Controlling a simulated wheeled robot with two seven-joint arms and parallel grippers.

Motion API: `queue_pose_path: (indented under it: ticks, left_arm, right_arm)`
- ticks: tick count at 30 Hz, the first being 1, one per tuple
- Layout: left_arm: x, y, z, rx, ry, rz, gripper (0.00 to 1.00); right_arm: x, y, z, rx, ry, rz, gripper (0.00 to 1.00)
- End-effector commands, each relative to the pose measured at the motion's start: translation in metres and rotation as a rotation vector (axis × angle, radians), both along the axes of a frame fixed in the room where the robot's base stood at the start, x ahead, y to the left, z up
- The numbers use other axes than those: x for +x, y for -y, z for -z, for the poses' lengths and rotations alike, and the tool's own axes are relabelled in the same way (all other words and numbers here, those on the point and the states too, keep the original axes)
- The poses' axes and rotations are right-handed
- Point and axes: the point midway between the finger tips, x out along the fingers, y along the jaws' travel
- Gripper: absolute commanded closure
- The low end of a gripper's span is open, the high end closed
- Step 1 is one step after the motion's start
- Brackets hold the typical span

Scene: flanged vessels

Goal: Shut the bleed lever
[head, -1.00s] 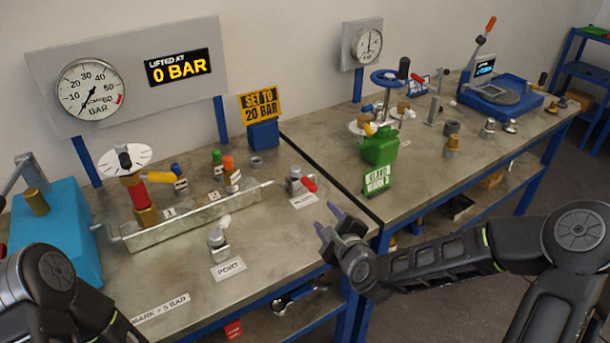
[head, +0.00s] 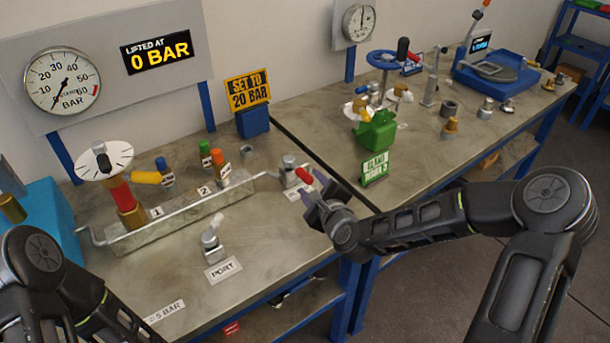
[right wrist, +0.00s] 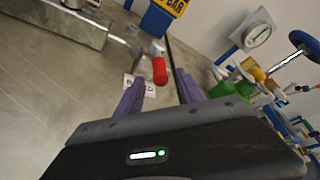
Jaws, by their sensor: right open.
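The bleed lever is a red handle (head: 304,176) on a small grey metal valve (head: 289,166), behind a small white label, near the right end of the left bench. In the right wrist view the red handle (right wrist: 160,71) sticks out toward me, just beyond the fingertips and between them in the picture. My right gripper (head: 318,193) is open and empty, its purple fingers close to the handle; I cannot tell whether they touch. In the right wrist view the fingers (right wrist: 158,92) stand apart. My left arm shows at lower left, but its gripper is out of view.
A metal tray (head: 185,215) with a rod handle lies left of the valve. A port fitting (head: 211,243) stands in front. A green vessel (head: 376,132) and a green sign (head: 375,169) stand to the right on the other bench. The gauge display reads 0 BAR.

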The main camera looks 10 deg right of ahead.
Motion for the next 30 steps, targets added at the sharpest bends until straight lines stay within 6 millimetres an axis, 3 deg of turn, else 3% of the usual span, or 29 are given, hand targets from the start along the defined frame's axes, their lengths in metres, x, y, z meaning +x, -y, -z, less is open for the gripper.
queue_pose_path:
  ticks: [9,20,30]
  left_arm:
    - [-0.001,-0.001,-0.010,0.002,-0.004,-0.001,0.64]
    - [-0.002,-0.001,-0.010,0.003,-0.004,-0.002,0.64]
    - [-0.002,-0.001,-0.010,0.003,-0.004,-0.002,0.64]
  right_arm:
    - [0.045,-0.005,0.011,0.001,0.001,-0.001,0.55]
    - [0.052,-0.005,0.015,-0.001,0.001,-0.001,0.55]
    - [0.052,-0.005,0.015,-0.001,0.000,0.000,0.81]
